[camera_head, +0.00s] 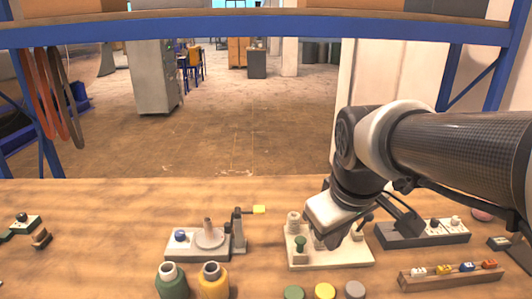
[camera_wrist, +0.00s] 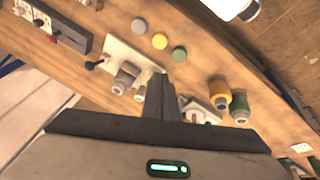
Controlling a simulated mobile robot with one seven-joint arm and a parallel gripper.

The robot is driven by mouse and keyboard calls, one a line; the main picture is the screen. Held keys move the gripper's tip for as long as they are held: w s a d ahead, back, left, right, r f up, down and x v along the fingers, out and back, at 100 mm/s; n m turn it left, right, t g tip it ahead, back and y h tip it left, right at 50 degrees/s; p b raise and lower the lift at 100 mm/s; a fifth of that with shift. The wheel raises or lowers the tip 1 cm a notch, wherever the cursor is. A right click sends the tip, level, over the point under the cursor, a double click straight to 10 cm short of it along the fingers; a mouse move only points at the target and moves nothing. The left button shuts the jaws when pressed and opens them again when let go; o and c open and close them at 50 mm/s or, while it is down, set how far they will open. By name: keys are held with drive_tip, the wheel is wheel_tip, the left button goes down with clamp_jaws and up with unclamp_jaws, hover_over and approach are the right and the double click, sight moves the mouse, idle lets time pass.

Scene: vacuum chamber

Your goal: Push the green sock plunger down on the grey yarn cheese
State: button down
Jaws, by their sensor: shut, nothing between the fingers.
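A green knob (camera_head: 300,243), which looks like the sock plunger, stands on the left front of a beige base plate (camera_head: 350,258). My gripper (camera_head: 329,242) is low over the plate, just right of the green knob, its fingers together and empty. Contact with anything cannot be told. In the wrist view my dark fingers (camera_wrist: 160,98) point at the same plate (camera_wrist: 118,50). A grey cylinder, likely the grey yarn cheese (camera_wrist: 125,77), stands there beside the fingers. In the head view my gripper largely hides it. The green knob is not visible in the wrist view.
A black-knobbed lever (camera_wrist: 97,63) is on the plate. Green (camera_head: 293,292), yellow (camera_head: 325,290) and grey (camera_head: 355,289) discs lie in front. Green (camera_head: 172,283) and yellow (camera_head: 213,284) spools stand front left. A grey block (camera_head: 425,234) and a wooden rack (camera_head: 450,277) are right.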

drive_tip(key=w+n+g+p, duration=0.2)
drive_tip(key=w+n+p, duration=0.5)
drive_tip(key=w, duration=0.3)
drive_tip(key=n+g+y+p, duration=0.2)
drive_tip(key=n+p, duration=0.5)
approach(303, 240)
drive_tip(key=shift+w+a+r, duration=0.1)
drive_tip(key=shift+w+r, duration=0.2)
drive_tip(key=shift+r, duration=0.2)
drive_tip(key=shift+f, duration=0.1)
drive_tip(key=shift+s+a+f, duration=0.1)
drive_tip(key=shift+f, duration=0.8)
drive_tip(key=shift+a+f+b, duration=0.2)
drive_tip(key=shift+f+b, duration=1.4)
drive_tip(key=shift+f, duration=0.9)
